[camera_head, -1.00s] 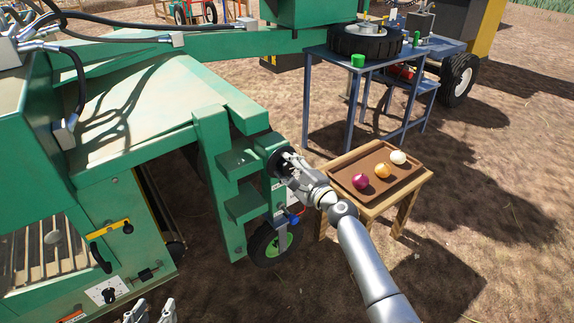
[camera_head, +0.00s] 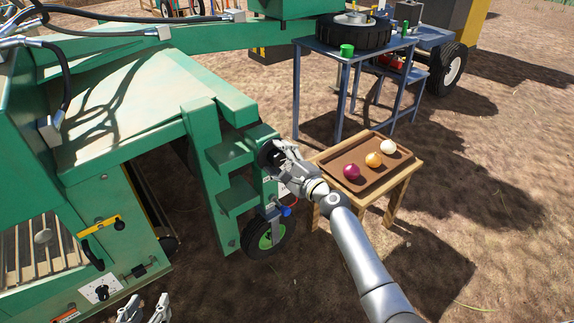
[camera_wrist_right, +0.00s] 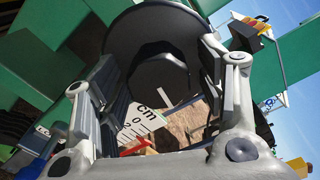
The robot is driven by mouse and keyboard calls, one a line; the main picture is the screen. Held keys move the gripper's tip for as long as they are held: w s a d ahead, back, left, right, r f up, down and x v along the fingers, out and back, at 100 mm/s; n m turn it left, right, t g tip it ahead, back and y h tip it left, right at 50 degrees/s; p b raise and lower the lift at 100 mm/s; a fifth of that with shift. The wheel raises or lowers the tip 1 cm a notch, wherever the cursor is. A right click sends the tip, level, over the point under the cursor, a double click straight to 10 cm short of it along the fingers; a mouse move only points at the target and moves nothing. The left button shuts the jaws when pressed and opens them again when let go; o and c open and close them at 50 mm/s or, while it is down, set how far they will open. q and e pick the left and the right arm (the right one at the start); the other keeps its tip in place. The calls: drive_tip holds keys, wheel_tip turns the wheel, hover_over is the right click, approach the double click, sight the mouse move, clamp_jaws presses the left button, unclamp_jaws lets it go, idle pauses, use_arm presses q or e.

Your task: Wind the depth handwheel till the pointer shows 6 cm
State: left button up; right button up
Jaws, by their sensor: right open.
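The depth handwheel is a dark round wheel (camera_head: 268,152) on the green machine's upright post. It fills the upper middle of the right wrist view, with a dark hub (camera_wrist_right: 158,78) at its centre. My right gripper (camera_head: 279,154) is at the wheel. In the wrist view its fingers (camera_wrist_right: 165,85) are apart, one on each side of the hub; contact cannot be told. Below the hub a white scale (camera_wrist_right: 140,122) marked "cm" is partly hidden; a red pointer-like piece (camera_wrist_right: 137,148) lies near its low end. My left gripper (camera_head: 145,308) shows only fingertips, apart and empty, at the bottom edge.
A wooden stand with a brown tray (camera_head: 345,155) holding a red, an orange and a white onion is close right of my right arm. A blue table (camera_head: 318,48) stands behind. A small wheel (camera_head: 268,238) is below the post. Open soil lies at the front right.

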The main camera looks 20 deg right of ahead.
drive_tip(key=v, duration=1.1)
drive_tip(key=shift+s, duration=0.4)
drive_tip(key=shift+d, duration=0.15)
